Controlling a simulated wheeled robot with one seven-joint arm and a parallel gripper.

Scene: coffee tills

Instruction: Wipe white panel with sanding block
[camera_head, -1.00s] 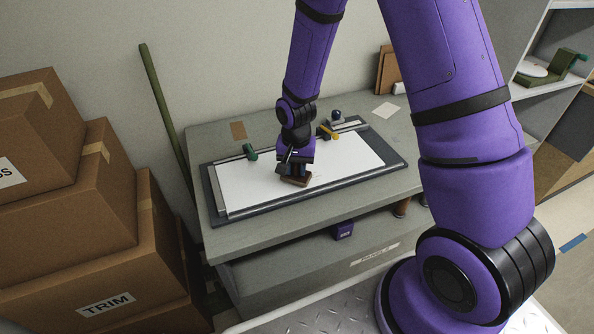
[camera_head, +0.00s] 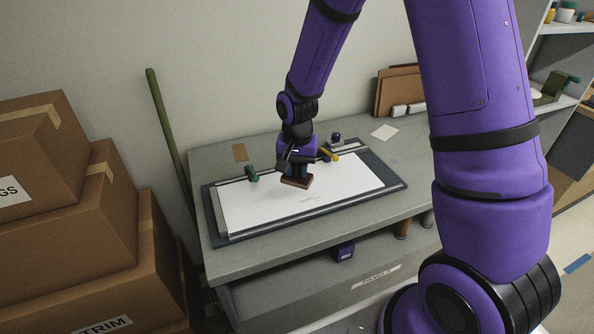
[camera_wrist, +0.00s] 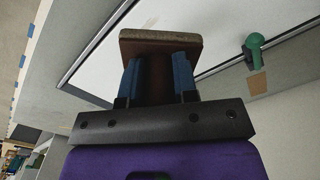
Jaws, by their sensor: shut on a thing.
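The white panel (camera_head: 345,190) lies flat in a dark frame on the grey workbench, with a faint smudge near its middle front. My gripper (camera_head: 296,170) is above the panel's middle. It is shut on the brown sanding block (camera_head: 296,181), which also shows between the blue fingers in the wrist view (camera_wrist: 160,45). In the head view the block looks slightly tilted and seems raised off the panel, though the exact gap is hard to tell.
Cardboard boxes (camera_head: 90,220) are stacked at the left. A green pole (camera_head: 172,140) leans on the wall. The bench's right end (camera_head: 400,160) has free room.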

